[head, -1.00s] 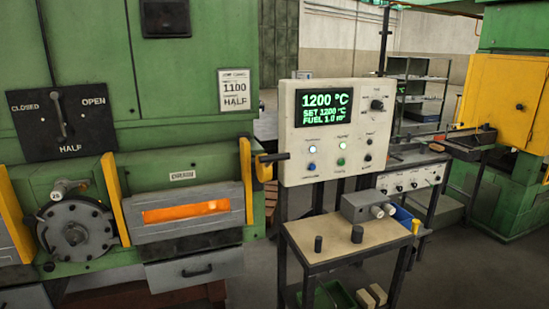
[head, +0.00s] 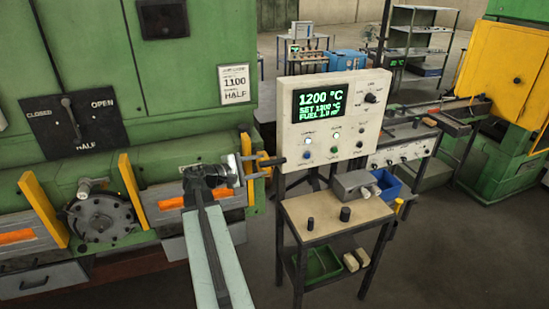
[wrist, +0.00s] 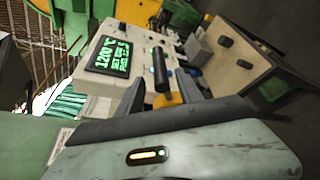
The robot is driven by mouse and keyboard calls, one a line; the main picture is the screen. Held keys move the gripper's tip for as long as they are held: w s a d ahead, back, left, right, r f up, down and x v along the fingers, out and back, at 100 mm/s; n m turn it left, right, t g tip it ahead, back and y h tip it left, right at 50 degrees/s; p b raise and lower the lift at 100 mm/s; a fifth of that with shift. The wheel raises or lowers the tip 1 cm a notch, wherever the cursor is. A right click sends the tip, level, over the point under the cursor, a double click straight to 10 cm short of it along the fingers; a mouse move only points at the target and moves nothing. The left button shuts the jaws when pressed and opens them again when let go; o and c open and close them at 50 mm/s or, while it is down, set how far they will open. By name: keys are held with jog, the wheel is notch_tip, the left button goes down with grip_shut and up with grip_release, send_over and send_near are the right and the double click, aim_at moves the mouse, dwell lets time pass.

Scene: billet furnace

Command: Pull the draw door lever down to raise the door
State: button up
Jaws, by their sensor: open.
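The draw door lever (head: 274,162) has a black grip and a yellow mount at the right end of the green furnace front. My gripper (head: 251,168) is open and empty, just left of the lever in the head view. In the wrist view the lever's black grip (wrist: 160,70) appears between my two spread fingers (wrist: 162,92). I cannot tell whether they touch it. The grey draw door (head: 172,204) is low, with an orange glowing slot, and my arm hides part of it.
A white control panel (head: 330,122) reading 1200 °C stands just right of the lever. Below it is a small table (head: 335,222) with dark knobs and a grey box. Open floor lies at lower right.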

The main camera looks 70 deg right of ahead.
aim_at(275, 162)
jog(key=b+x, duration=0.1)
jog(key=x, duration=0.6)
jog(key=shift+s+d+f, duration=0.1)
jog(key=shift+s+d, duration=0.15)
grip_shut()
dwell(1.1)
